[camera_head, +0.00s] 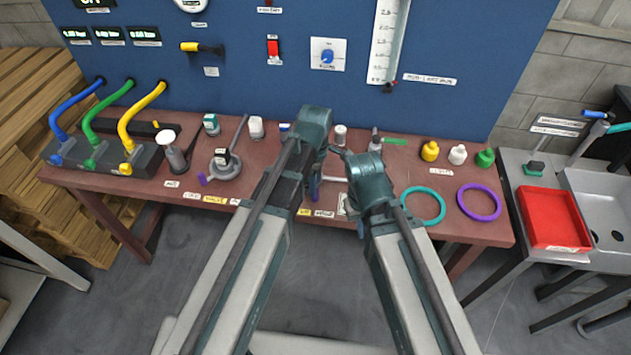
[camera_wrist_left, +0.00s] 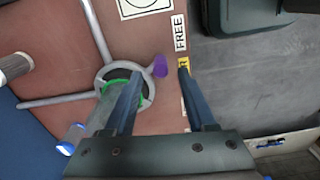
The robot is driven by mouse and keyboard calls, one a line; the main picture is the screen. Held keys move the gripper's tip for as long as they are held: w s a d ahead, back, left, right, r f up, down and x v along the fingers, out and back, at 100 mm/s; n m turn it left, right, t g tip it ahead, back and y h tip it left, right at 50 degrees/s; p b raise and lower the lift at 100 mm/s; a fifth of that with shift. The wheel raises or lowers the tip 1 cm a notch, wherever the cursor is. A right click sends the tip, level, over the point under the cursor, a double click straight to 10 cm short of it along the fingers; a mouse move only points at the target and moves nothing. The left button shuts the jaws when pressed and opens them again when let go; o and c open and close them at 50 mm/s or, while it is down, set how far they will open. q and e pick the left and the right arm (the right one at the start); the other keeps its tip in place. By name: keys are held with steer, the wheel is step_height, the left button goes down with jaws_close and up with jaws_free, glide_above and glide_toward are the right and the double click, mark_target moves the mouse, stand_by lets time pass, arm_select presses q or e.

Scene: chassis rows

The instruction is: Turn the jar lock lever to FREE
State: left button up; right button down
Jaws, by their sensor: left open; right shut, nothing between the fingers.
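The purple lever knob (camera_wrist_left: 160,66) stands at the edge of the metal ring clamp (camera_wrist_left: 103,78) around the jar, whose rim looks green. In the left wrist view the knob lies between the fingertips of my open left gripper (camera_wrist_left: 159,74); contact cannot be told. The knob is near a yellow label (camera_wrist_left: 184,64), partly behind one finger. The FREE label (camera_wrist_left: 180,33) is further up the table edge. In the head view a bit of purple (camera_head: 314,187) shows beside my left arm, and the jar is mostly hidden. My right gripper (camera_head: 340,152) is shut and empty, right of the left one.
The brown bench (camera_head: 450,200) carries a teal ring (camera_head: 424,206), a purple ring (camera_head: 479,202) and several small bottles at the right. A hose block (camera_head: 100,160) stands at the left. A blue panel (camera_head: 250,90) rises behind. A red tray (camera_head: 553,217) lies right.

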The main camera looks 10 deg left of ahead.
arm_select(q)
step_height(320, 180, up, 10)
steer(key=p, duration=0.8)
steer(key=shift+f, duration=0.2)
arm_select(e)
step_height(320, 180, up, 10)
steer(key=shift+f, duration=0.2)
